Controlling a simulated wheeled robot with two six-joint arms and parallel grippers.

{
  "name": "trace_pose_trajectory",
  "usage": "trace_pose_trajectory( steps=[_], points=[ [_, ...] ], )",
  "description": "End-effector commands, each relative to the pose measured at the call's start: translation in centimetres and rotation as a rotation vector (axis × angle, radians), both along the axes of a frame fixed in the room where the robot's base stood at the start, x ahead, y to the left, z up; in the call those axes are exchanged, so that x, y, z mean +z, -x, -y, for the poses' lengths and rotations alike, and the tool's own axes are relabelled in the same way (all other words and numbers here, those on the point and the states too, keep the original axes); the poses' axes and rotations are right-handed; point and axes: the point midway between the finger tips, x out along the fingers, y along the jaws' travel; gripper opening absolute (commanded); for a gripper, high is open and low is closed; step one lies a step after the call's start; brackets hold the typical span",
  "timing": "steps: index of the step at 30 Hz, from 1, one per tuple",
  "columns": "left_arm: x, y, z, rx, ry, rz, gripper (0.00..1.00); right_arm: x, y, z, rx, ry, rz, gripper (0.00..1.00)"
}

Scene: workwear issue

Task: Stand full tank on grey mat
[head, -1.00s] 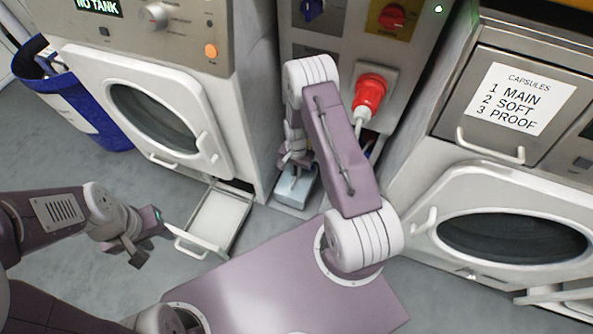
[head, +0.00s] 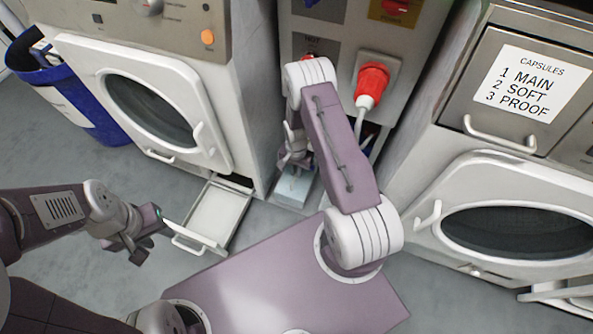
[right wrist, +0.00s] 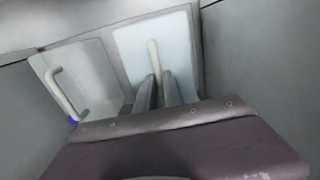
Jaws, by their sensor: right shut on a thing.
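A pale blue tank (head: 294,186) stands low in the gap between the machines in the head view. My right gripper (head: 293,160) is over it. In the right wrist view, the right gripper (right wrist: 160,92) is shut on the upright handle of this tank (right wrist: 180,55). A second, paler tank (right wrist: 92,80) with its own handle stands left of it there. The grey mat (head: 292,207) seems to be the flat grey patch under the tank, mostly hidden. My left gripper (head: 143,236) hangs by the open drawer, and its jaw opening is unclear.
An open shallow drawer (head: 217,214) sticks out below the left machine (head: 160,105). A red plug (head: 371,82) with a white cable sits on the middle panel. A blue bin (head: 85,105) stands far left. The right machine (head: 505,215) closes the gap's right side.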

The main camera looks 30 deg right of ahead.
Motion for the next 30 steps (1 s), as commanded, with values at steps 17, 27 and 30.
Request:
trace_pose_trajectory(
  steps=[17,27,30],
  points=[
    [-0.2,0.0,0.0,0.0,0.0,0.0,0.36,-0.4,0.0,0.0,0.0,0.0,-0.001,0.37],
    [3.3,0.0,0.0,0.0,0.0,0.0,0.36,3.8,-0.1,0.0,0.0,0.001,0.002,0.37],
    [5.2,0.0,0.0,0.0,0.0,0.0,0.36,6.3,-0.1,0.0,0.0,0.001,0.002,0.37]
  ],
)
